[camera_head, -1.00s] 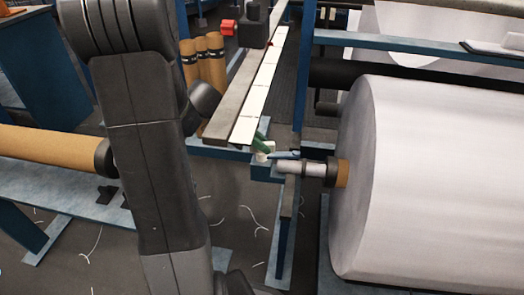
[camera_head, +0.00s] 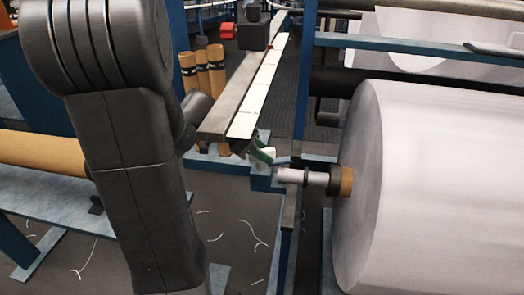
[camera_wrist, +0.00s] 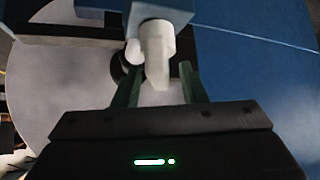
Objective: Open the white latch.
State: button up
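The white latch (camera_wrist: 157,58) shows in the wrist view as a rounded white lever hanging from a blue block (camera_wrist: 160,14). My gripper (camera_wrist: 161,86) has two green fingers standing apart, one on each side of the latch's lower end. I see no clear contact between fingers and latch. In the head view the white latch (camera_head: 267,155) is small, beside the blue bracket at the end of the roll's shaft. My gripper (camera_head: 256,147) is there against it, with one green finger visible; the other finger is hidden.
A large white roll (camera_head: 430,190) on a shaft (camera_head: 305,177) fills the right side. A long rail (camera_head: 262,88) runs just above and behind my gripper. A brown roll (camera_head: 40,152) lies at the left. Floor with loose white threads is open below.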

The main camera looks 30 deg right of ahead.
jog(key=p+v, duration=0.3)
jog(key=v, duration=1)
jog(key=shift+a+r+p, duration=0.25)
jog(key=shift+r+p, duration=0.05)
jog(key=shift+p, duration=0.1)
jog(key=shift+w, duration=0.1)
